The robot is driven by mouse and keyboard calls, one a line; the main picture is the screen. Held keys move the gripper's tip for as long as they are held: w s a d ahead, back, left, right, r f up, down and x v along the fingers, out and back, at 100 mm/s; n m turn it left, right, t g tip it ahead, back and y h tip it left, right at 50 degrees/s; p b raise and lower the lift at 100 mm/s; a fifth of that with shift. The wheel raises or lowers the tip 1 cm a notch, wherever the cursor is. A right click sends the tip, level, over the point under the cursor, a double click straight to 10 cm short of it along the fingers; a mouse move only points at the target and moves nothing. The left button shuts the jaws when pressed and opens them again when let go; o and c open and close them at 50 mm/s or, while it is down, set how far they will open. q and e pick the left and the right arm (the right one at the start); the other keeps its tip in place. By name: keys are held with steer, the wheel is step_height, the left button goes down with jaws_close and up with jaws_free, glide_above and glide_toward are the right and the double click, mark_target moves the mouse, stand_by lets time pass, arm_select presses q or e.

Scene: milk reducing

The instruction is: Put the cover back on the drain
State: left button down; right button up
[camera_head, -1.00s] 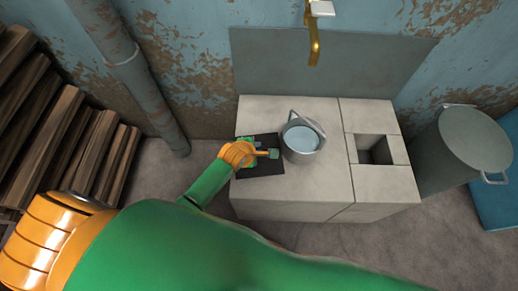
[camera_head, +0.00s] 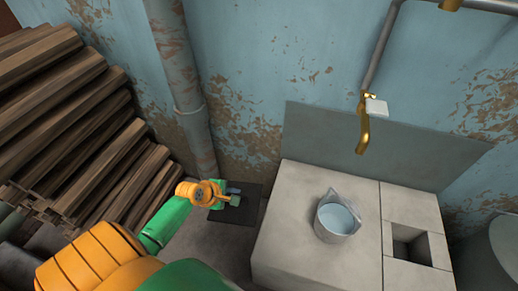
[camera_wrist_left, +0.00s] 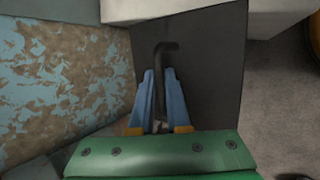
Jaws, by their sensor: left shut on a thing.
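The dark square cover (camera_head: 243,213) is held by my left gripper (camera_head: 233,197), left of the stone counter's left edge and near the wall. In the left wrist view, the blue fingers of my left gripper (camera_wrist_left: 159,76) are shut on the bent handle of the cover (camera_wrist_left: 208,70), whose flat plate spreads beyond them. The drain (camera_head: 411,244) is an open square hole at the right of the counter, well apart from the cover. My right gripper is not in view.
A metal bucket of water (camera_head: 337,217) stands on the counter (camera_head: 300,200) between the cover and the drain. A brass tap (camera_head: 363,132) hangs above. A pipe (camera_head: 185,85) and stacked wood (camera_head: 75,115) are at the left. A metal bin (camera_head: 490,255) is at the right.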

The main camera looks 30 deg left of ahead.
arm_select(q)
steer(key=shift+a, duration=0.3)
steer(key=shift+r, duration=0.15)
steer(key=w+d+r+m+g+h, duration=0.25)
steer(key=d+r+m, duration=0.25)
steer(key=d+r, duration=0.25)
steer(key=w+d+r+m+g+h, duration=0.1)
steer(key=w+d+r+m+h, duration=0.2)
steer(key=d+r+m, duration=0.35)
steer(key=s+d+r+m+g, duration=0.2)
steer(key=s+r+m+g, duration=0.5)
steer(key=s+r+m, duration=0.45)
step_height(320, 180, up, 18)
steer(key=n+p, duration=0.2)
steer(key=p, duration=1.6)
